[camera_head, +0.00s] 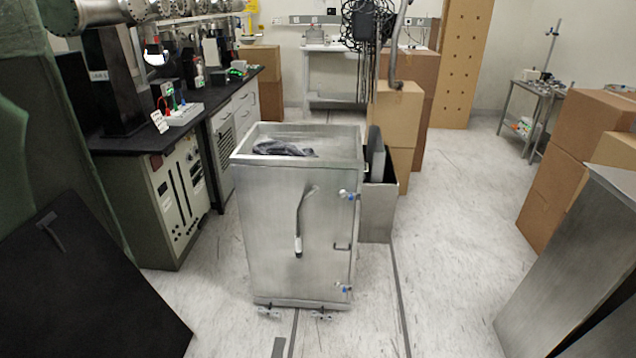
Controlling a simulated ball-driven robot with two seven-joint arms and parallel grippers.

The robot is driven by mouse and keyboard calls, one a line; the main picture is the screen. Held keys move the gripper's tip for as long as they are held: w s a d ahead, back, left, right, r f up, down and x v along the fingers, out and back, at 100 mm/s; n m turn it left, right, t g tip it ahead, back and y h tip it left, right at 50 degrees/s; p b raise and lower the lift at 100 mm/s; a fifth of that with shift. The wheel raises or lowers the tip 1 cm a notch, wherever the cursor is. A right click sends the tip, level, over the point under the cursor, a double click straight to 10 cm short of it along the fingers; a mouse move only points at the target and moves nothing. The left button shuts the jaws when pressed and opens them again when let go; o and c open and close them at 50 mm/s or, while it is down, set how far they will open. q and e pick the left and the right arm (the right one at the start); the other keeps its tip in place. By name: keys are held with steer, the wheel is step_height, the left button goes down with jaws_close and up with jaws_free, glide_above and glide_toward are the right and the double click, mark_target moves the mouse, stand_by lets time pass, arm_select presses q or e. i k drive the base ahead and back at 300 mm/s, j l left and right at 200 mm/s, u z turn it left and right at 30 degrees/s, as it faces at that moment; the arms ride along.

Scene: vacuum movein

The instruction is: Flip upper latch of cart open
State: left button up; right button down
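The cart (290,225) is a grey metal cabinet on small feet or casters in the middle of the floor, with its front door facing me. Its upper latch (347,195) is a small silver and blue fitting near the top right edge of the door. It is too small to tell whether this latch is flipped open or closed. A similar lower latch (343,288) is near the bottom right. The door looks shut. A small handle (342,247) is between the latches. Neither of my grippers shows in the view, and nothing touches the latches.
A dark cloth (283,149) lies on the cart's recessed top. A pale tool or hose (300,225) hangs on its front. An open metal bin (379,205) stands behind right. A bench (150,143) is left; cardboard boxes (590,135) are right. Floor (450,240) right of the cart is clear.

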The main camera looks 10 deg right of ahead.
mark_target(342, 193)
steer(key=i+l+u, duration=0.25)
steer(key=i+l, duration=0.15)
steer(key=i, duration=0.15)
steer(key=i+l+u, duration=0.3)
steer(key=i+l, duration=0.2)
